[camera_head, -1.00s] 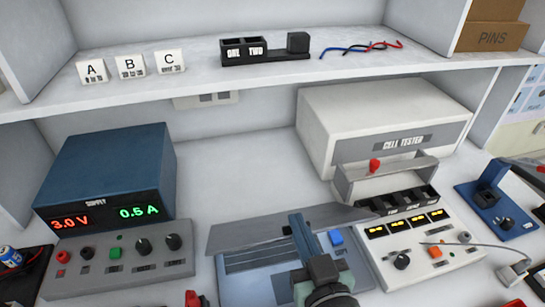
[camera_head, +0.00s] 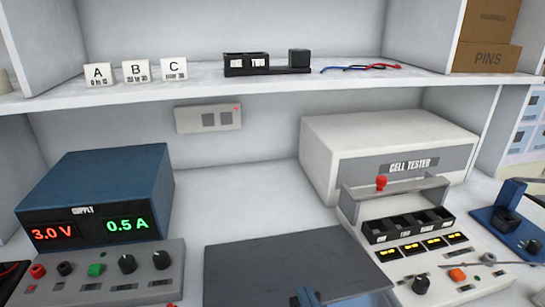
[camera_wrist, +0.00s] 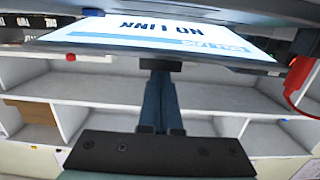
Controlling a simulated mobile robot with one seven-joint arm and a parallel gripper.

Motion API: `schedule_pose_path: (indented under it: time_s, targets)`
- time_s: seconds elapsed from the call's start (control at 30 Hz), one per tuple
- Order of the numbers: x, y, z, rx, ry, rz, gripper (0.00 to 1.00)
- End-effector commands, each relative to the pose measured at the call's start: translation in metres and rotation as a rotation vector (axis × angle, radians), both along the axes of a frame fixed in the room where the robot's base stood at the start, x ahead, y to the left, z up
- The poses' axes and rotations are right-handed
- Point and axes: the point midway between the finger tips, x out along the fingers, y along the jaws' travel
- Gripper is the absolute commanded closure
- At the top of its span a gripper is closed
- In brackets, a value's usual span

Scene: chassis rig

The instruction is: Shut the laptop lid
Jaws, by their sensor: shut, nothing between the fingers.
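The laptop lid (camera_head: 280,262) is a plain dark grey panel at the bottom middle of the head view, cut off by the lower edge. The wrist view shows its lit screen (camera_wrist: 165,36), reading NO LINK upside down, steeply foreshortened across the top. My gripper (camera_wrist: 160,66) is shut and empty. Its dark tip is close to the edge of the screen panel in the wrist view; I cannot tell whether they touch. The keyboard part is not visible.
A blue power supply (camera_head: 95,190) stands left of the lid, with its control panel in front. A white cell tester (camera_head: 390,145) and its slotted panel stand close on the right. Bench behind the lid is clear. A red-ended cable (camera_wrist: 298,78) shows at right in the wrist view.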

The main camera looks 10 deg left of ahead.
Motion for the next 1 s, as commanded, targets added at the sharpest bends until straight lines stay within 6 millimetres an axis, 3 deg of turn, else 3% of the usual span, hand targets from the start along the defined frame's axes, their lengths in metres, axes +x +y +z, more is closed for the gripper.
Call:
schedule_pose_path:
  time_s: [0.77, 1.0]
  targets:
    - [0.0, 0.0, -0.002, 0.0, 0.0, -0.001, 1.0]
    - [-0.027, -0.01, 0.0, -0.001, 0.003, -0.004, 1.0]
